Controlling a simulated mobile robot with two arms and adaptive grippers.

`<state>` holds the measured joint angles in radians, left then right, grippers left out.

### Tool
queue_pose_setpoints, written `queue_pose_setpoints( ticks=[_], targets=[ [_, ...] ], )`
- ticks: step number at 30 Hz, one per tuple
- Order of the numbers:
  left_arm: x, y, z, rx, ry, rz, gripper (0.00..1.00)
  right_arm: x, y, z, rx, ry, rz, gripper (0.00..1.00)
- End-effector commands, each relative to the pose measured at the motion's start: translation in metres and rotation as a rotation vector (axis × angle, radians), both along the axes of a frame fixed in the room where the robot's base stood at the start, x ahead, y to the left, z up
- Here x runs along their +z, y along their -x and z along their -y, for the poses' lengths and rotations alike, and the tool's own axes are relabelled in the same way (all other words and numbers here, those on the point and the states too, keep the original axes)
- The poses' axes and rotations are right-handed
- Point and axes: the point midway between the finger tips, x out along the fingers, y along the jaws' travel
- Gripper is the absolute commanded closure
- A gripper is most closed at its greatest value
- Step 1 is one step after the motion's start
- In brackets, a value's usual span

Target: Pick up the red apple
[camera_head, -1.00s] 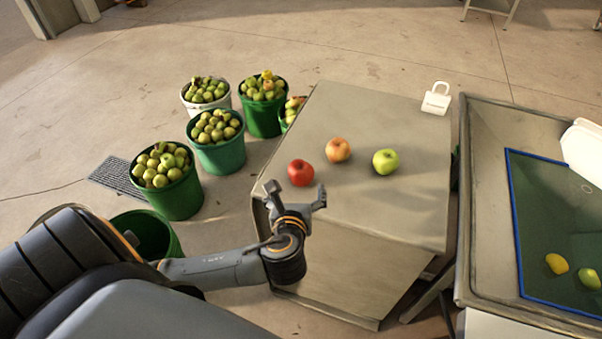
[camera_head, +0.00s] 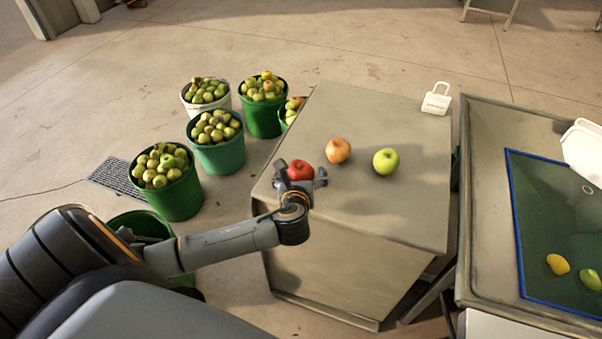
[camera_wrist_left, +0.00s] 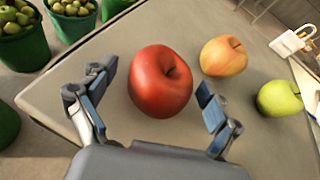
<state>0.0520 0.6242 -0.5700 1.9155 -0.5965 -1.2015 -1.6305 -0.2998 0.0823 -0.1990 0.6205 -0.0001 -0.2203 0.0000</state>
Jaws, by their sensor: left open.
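The red apple (camera_head: 300,169) sits on the grey table near its left edge. In the head view my left gripper (camera_head: 304,177) is in front of it and hides its lower part. In the left wrist view the red apple (camera_wrist_left: 161,81) lies ahead, between the two spread fingers of the left gripper (camera_wrist_left: 152,100). The gripper is open and empty; I cannot tell whether a finger touches the apple. My right gripper does not show.
An orange-yellow apple (camera_head: 338,150) and a green apple (camera_head: 386,161) sit to the right on the table (camera_head: 400,210). A white padlock-shaped object (camera_head: 437,100) stands at the far right corner. Several buckets of fruit (camera_head: 217,155) stand on the floor at left. The table's back is clear.

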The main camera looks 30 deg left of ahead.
Motion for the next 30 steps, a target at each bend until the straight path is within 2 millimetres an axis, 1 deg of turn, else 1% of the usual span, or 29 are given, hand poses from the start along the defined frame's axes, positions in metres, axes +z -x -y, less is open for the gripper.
queue_pose_setpoints(
  ticks=[1,2,3,5,6,8,9,10,18,22,25,28,30],
  targets=[
    [0.0,0.0,0.0,0.0,0.0,0.0,0.12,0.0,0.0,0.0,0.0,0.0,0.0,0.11],
    [0.0,0.0,0.0,0.0,0.0,0.0,0.18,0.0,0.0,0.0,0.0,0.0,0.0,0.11],
    [0.0,0.0,0.0,0.0,0.0,0.0,0.27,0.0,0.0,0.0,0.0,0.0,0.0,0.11],
    [0.0,0.0,0.0,0.0,0.0,0.0,0.39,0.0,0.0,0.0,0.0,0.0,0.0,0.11],
    [0.0,0.0,0.0,0.0,0.0,0.0,0.47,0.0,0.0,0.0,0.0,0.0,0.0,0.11],
    [0.0,0.0,0.0,0.0,0.0,0.0,0.59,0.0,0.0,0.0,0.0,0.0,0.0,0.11],
    [0.0,0.0,0.0,0.0,0.001,-0.001,0.67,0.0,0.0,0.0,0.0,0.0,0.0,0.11],
    [0.0,0.0,0.0,0.0,0.001,-0.001,0.73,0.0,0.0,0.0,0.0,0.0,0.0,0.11],
    [0.001,0.0,0.0,0.0,0.0,0.0,0.75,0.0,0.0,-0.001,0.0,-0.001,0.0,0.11],
    [0.008,0.0,0.0,-0.001,-0.001,0.002,0.75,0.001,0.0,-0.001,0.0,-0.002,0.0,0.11],
    [0.019,0.0,0.0,0.0,0.0,0.004,0.75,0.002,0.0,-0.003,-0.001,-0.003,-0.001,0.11],
    [0.037,0.0,0.001,0.0,0.001,0.005,0.75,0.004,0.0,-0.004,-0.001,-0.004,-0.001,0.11],
    [0.049,0.008,0.012,-0.004,0.004,0.005,0.75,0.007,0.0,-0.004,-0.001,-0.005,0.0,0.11]
  ],
)
